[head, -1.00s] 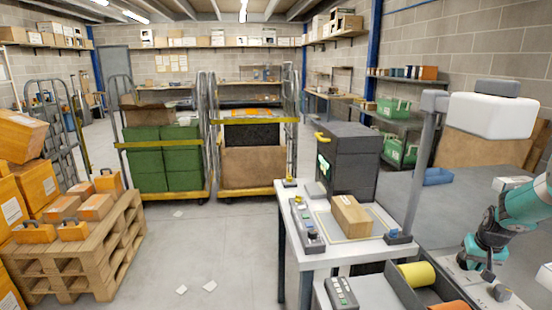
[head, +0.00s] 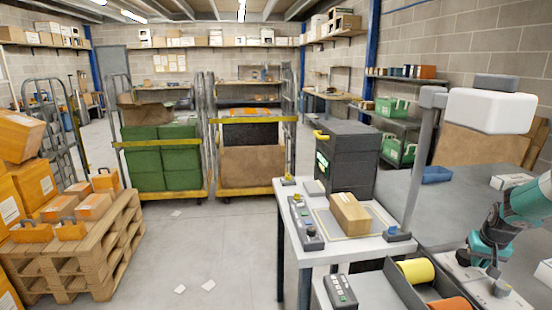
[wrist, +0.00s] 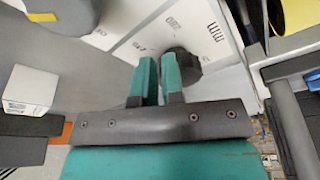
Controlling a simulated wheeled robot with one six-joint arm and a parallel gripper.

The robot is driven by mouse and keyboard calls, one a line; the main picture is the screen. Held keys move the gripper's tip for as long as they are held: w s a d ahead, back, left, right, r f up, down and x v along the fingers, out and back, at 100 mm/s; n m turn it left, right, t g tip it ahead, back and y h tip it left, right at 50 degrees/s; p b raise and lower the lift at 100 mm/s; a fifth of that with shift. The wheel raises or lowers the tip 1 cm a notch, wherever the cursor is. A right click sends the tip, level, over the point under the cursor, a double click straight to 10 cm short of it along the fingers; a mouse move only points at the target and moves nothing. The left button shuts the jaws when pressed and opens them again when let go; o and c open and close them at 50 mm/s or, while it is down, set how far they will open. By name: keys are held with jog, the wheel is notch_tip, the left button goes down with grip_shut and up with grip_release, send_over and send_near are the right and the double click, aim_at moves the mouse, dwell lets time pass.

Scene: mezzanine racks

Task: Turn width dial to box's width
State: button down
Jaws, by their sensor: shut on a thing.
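A dark grey dial (wrist: 187,66) sits on a white panel (wrist: 125,22) with printed numbers and "mm" in the wrist view. My gripper (wrist: 159,64) has its two teal fingers close together at the dial and is shut on it. The fingers cover part of the dial, and its pointer and full scale cannot be read. In the head view my gripper (head: 482,263) is low over the panel at the right edge. The cardboard box (head: 350,213) rests on the white bench to the left.
A grey post (head: 417,165) with a white head (head: 490,110) stands between the box and my arm. A tray with a yellow roll (head: 415,271) lies in front of the panel. A button box (head: 340,291) is nearby.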

jog(key=shift+s+d+f, duration=0.1)
jog(key=shift+s+f, duration=0.3)
jog(key=shift+f, duration=0.1)
jog(key=shift+s, duration=0.2)
notch_tip(320, 180, up, 6)
jog(key=p, duration=0.3)
jog(key=shift+w+r, duration=0.2)
jog(key=shift+r+p, duration=0.1)
jog(key=shift+p, duration=0.3)
jog(key=a+f, duration=0.1)
jog(key=f, duration=0.1)
jog(key=w+f+p, duration=0.1)
jog(key=f, duration=0.1)
jog(key=a+f+p, duration=0.1)
jog(key=f, duration=0.1)
jog(key=shift+w+a+f, duration=0.1)
jog(key=shift+w+a, duration=0.15)
jog(key=shift+a, duration=0.05)
jog(key=shift+s, duration=0.1)
